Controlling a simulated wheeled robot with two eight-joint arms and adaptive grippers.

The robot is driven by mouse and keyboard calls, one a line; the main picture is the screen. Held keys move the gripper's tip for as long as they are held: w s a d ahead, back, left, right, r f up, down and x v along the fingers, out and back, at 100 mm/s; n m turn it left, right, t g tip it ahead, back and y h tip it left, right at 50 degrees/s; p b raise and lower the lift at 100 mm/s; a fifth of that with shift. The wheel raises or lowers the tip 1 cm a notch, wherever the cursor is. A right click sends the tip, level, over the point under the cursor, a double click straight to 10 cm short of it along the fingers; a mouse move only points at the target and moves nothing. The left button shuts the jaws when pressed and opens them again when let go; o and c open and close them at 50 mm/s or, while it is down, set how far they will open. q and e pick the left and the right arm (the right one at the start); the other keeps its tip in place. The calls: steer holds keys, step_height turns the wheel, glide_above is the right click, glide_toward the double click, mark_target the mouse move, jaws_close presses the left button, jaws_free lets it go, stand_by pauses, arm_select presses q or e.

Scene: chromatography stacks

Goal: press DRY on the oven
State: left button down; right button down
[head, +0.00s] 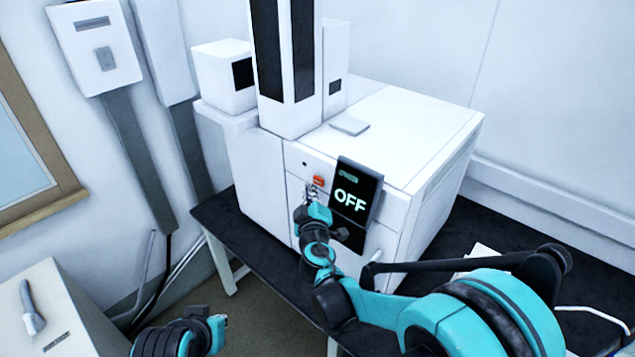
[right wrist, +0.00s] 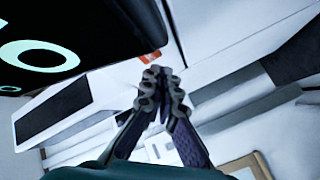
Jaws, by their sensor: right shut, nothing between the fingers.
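The oven (head: 430,120) is a big white box-shaped instrument on a dark bench. Its front carries a dark tilted display (head: 358,190) reading OFF; part of this display fills the upper left of the right wrist view (right wrist: 90,25). An orange button (head: 319,181) sits left of the display, and shows in the right wrist view (right wrist: 150,57) just beyond my fingertips. My right gripper (head: 313,190) is shut and empty, close below the button; I cannot tell whether it touches the panel. No DRY label is readable. My left gripper (head: 218,322) is low at the left, its fingers unclear.
White towers (head: 285,60) stand on the oven's top left. The dark bench top (head: 500,225) has pale items and a white cable at the right. A pale cabinet (head: 60,290) with a grey-handled tool (head: 31,308) is at lower left. Wall boxes hang behind.

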steer(key=shift+w+d, duration=0.1)
steer(key=shift+w, duration=0.05)
stand_by(0.5)
steer(key=shift+w+d, duration=0.2)
steer(key=shift+w+d, duration=0.25)
steer(key=shift+d, duration=0.05)
stand_by(0.8)
steer(key=shift+s+a, duration=0.6)
stand_by(0.4)
steer(key=s+a, duration=0.3)
steer(key=shift+s+a+b, duration=0.25)
steer(key=shift+b, duration=0.15)
steer(key=shift+d, duration=0.1)
stand_by(0.5)
